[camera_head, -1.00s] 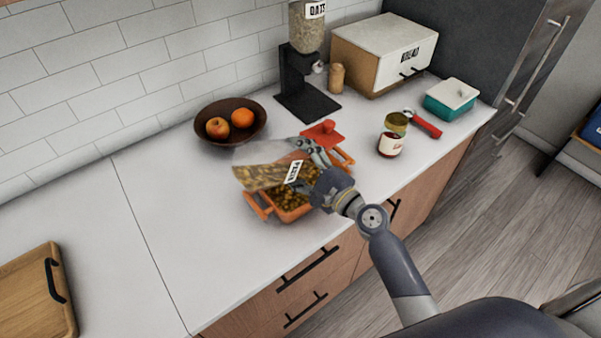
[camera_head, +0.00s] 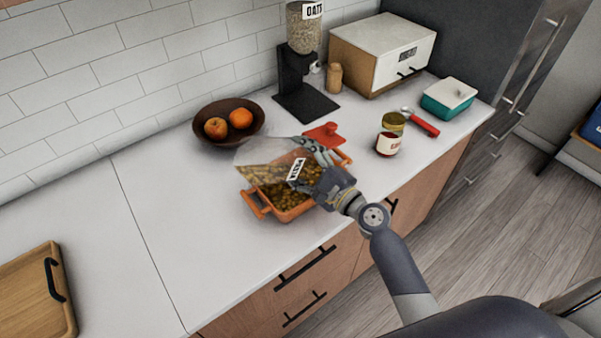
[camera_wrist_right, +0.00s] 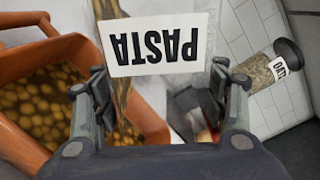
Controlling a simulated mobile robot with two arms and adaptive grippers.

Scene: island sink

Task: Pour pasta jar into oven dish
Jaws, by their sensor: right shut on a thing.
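The pasta jar (camera_head: 262,173) is see-through with a white PASTA label. It lies tilted almost on its side over the orange oven dish (camera_head: 254,205), with pasta visible inside it. My right gripper (camera_head: 315,165) is shut on the jar from the right. In the right wrist view the jar's label (camera_wrist_right: 157,44) sits between the two fingers (camera_wrist_right: 160,98). The oven dish stands on the counter and holds a layer of pasta pieces (camera_head: 292,203); the right wrist view shows them too (camera_wrist_right: 40,105). My left gripper is not in view.
A red lid (camera_head: 323,133) lies just behind the dish. A wooden fruit bowl (camera_head: 205,112), a black-based oats dispenser (camera_head: 305,100) and a bread box (camera_head: 375,60) stand at the back. A sauce jar (camera_head: 388,145) is to the right.

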